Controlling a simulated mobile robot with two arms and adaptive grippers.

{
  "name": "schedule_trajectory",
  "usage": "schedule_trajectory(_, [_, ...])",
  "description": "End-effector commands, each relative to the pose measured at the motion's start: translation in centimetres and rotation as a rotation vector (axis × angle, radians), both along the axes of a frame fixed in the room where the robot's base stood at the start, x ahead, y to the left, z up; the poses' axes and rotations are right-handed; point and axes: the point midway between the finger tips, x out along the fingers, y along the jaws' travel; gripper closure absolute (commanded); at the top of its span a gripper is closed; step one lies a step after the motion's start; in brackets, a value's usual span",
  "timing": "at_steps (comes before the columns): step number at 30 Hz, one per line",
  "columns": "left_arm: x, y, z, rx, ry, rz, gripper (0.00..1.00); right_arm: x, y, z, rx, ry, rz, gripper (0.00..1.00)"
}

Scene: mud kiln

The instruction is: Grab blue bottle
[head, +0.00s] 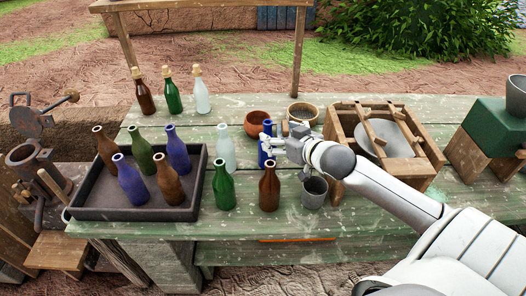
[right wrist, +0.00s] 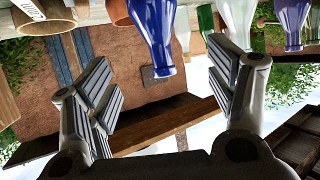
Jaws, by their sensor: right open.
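A blue bottle (head: 264,152) stands on the green table right of the tray in the head view, partly hidden by my right gripper (head: 279,143). In the right wrist view, which looks upside down, a blue bottle (right wrist: 155,32) hangs from the top edge, between the open fingers from left to right. A gap shows on either side of it, and the gripper holds nothing. Two more blue bottles, (head: 178,152) and (head: 131,182), stand in the dark tray (head: 128,214) at the left. My left gripper is not in view.
A clear bottle (head: 225,148), a green bottle (head: 223,187) and a brown bottle (head: 269,188) stand nearby. A grey bucket (head: 314,193) is below my right wrist. A clay bowl (head: 256,122) is behind, and a wooden frame (head: 418,171) is to the right.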

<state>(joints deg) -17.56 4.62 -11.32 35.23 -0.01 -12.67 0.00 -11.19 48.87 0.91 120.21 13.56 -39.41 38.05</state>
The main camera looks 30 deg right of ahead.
Motion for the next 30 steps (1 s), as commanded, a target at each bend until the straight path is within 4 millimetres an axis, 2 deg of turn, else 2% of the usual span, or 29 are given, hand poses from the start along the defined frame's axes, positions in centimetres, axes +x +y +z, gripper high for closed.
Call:
schedule_trajectory(5, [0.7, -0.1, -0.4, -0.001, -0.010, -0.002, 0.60, 0.0, 0.0, -2.4, 0.003, 0.004, -0.002, 0.22])
schedule_trajectory(14, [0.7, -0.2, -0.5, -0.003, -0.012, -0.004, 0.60, -0.1, 0.0, -8.6, 0.002, 0.003, -0.002, 0.22])
schedule_trajectory(17, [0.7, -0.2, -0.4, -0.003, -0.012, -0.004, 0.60, 1.0, 0.0, -8.6, 0.000, -0.002, 0.000, 0.22])
schedule_trajectory(25, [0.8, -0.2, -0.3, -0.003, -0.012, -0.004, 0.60, 2.3, 0.0, -9.2, -0.001, 0.000, 0.000, 0.22])
schedule_trajectory(30, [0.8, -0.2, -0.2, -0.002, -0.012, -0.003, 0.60, 4.5, -0.1, -10.0, -0.001, -0.001, 0.000, 0.22])
